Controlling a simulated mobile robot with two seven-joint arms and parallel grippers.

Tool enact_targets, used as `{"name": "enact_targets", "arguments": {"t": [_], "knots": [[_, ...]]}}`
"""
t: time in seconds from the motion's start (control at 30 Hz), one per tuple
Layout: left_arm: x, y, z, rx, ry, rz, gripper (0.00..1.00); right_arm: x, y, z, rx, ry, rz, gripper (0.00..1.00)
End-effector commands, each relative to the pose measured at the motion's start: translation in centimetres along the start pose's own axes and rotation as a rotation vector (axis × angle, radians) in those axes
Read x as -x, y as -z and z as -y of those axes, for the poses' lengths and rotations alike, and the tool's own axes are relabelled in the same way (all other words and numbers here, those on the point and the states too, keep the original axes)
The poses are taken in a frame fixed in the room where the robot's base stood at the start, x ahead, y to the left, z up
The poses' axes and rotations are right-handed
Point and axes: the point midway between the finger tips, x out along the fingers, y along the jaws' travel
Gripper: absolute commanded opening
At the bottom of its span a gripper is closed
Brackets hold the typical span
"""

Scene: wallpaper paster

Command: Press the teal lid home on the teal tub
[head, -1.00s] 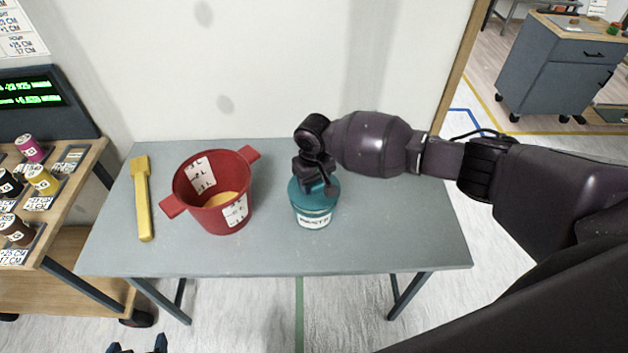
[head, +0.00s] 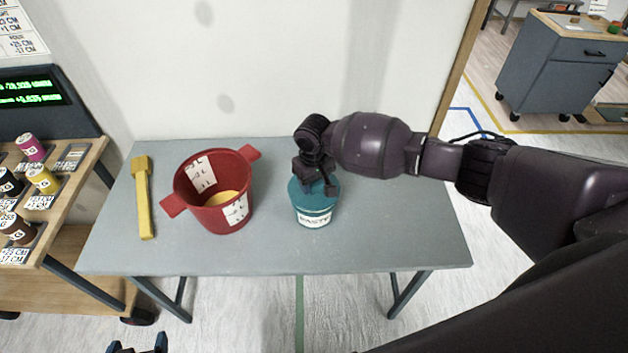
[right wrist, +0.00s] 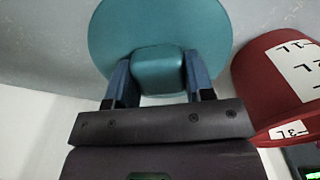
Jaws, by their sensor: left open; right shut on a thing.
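The teal tub (head: 314,219) with a white label reading PASTE stands upright on the grey table, right of the red bucket. The teal lid (head: 325,197) sits over the tub's top; I cannot tell whether it is fully seated. My right gripper (head: 316,187) is above the lid, and in the right wrist view the gripper (right wrist: 158,85) is shut on the lid's raised block handle (right wrist: 157,65). The lid's round disc (right wrist: 105,45) hides the tub in that view. My left gripper (head: 137,346) shows only its fingertips at the bottom edge, open, away from the tub.
The red bucket (head: 240,190), with yellow contents, stands left of the tub; it is also close beside the lid in the right wrist view (right wrist: 265,85). A yellow tool (head: 143,200) lies at the table's left end. The grey table (head: 400,235) is clear on the right.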

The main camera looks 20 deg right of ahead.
Motion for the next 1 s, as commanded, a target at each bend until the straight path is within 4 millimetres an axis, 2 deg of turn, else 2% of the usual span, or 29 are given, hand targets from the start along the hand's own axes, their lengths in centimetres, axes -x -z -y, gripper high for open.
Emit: {"name": "enact_targets", "arguments": {"t": [1.0], "knots": [[-0.5,-0.7,-0.1,0.0,0.0,-0.003,0.84,-2.1,0.0,0.0,0.0,0.0,0.0,0.25]]}}
